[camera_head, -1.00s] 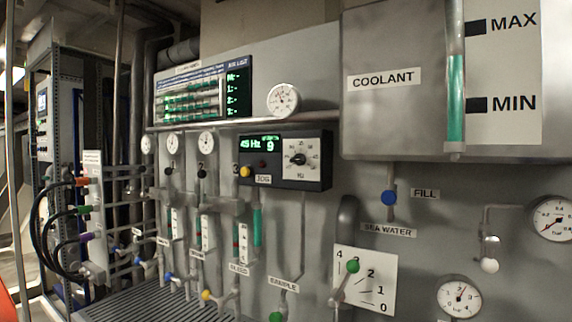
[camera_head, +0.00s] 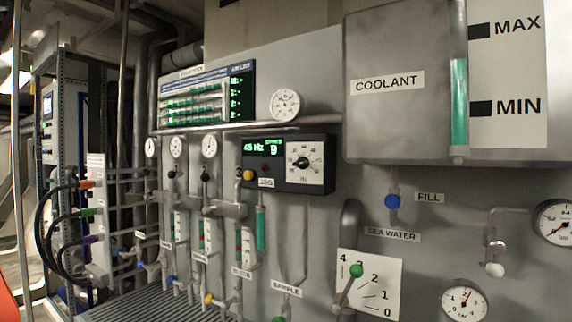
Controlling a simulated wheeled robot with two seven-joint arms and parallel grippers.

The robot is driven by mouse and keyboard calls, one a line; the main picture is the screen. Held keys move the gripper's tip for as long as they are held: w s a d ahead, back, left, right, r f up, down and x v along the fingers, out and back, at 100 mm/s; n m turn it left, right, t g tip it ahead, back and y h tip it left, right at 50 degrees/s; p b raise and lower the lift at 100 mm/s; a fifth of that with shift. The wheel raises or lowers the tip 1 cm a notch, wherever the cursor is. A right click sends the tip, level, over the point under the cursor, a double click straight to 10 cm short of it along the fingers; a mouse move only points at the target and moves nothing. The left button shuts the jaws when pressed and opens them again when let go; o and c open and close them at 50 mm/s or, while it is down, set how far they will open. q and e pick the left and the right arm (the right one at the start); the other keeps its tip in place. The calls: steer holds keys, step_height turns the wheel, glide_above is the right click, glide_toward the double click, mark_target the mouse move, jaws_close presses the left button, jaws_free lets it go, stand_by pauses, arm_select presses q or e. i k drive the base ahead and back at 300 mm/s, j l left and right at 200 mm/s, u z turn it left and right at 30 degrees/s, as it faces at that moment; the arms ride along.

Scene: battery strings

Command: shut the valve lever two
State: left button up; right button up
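A row of levers with round knobs sits under the small gauges left of centre. One black knob (camera_head: 172,174) is at the left, a second black knob (camera_head: 204,177) is in the middle, and a yellow knob (camera_head: 249,175) is at the right. The small number marks beside them are hard to read; the middle one seems to be lever two. Its knob is up near the top of its pipe, below the third small gauge (camera_head: 209,146). The lever's arm is too small to make out clearly. Neither of my grippers is in view.
A black control box (camera_head: 318,150) with a dial juts out right of the levers. Sight tubes (camera_head: 260,228) and lower knobs, blue (camera_head: 171,281) and yellow (camera_head: 209,299), lie below. A grey slatted surface (camera_head: 130,304) is at the bottom. Cables (camera_head: 42,222) hang at the left.

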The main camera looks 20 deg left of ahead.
mark_target(172, 174)
steer(key=u, duration=1.5)
steer(key=i+j+u, duration=0.45)
steer(key=k+l, duration=0.1)
